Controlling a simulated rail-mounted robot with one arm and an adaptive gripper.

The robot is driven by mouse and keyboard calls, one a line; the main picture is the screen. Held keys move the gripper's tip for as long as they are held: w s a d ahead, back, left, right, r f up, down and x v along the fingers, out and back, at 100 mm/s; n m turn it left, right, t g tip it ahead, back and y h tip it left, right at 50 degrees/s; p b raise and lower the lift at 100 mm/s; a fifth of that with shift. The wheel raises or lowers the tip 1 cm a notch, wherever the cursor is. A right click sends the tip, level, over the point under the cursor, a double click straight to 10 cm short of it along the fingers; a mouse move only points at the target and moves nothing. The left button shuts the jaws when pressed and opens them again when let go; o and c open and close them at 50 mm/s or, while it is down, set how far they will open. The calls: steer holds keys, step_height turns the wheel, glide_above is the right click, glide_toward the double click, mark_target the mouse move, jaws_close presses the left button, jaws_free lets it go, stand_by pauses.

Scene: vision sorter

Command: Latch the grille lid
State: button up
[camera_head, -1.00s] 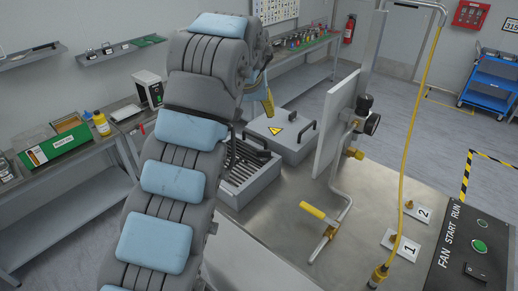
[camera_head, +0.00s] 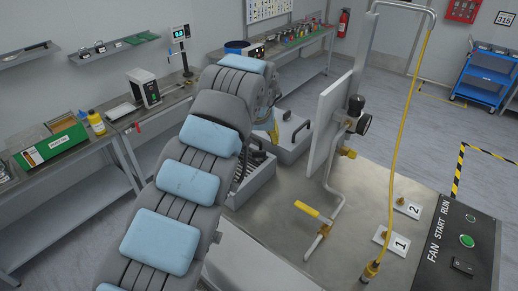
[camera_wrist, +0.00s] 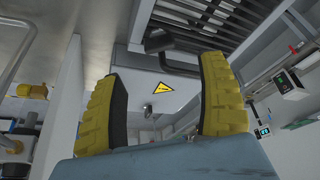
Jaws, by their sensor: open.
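The slatted grille (camera_head: 250,172) lies in a grey metal frame on the bench, partly hidden by my arm. It also fills the top of the wrist view (camera_wrist: 222,18). A grey housing (camera_head: 291,150) with dark handles adjoins it. Its front face, with a yellow warning triangle (camera_wrist: 162,87), shows in the wrist view. A dark handle (camera_wrist: 172,60) is near the grille edge, and a small metal fitting (camera_wrist: 149,112), perhaps a latch, is below the triangle. My gripper (camera_wrist: 163,70) has its yellow fingers apart, with nothing visible held between them. In the head view it (camera_head: 271,122) overlaps the housing.
A yellow-handled lever (camera_head: 308,209) and a yellow hose (camera_head: 400,150) are on the bench. A control panel (camera_head: 462,245) is at the right. Bare bench lies between the lever and housing.

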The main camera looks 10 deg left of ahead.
mark_target(259, 152)
steer(key=shift+p+x, duration=1.4)
steer(key=shift+x, duration=2.95)
steer(key=shift+s, duration=0.1)
steer(key=c, duration=1.2)
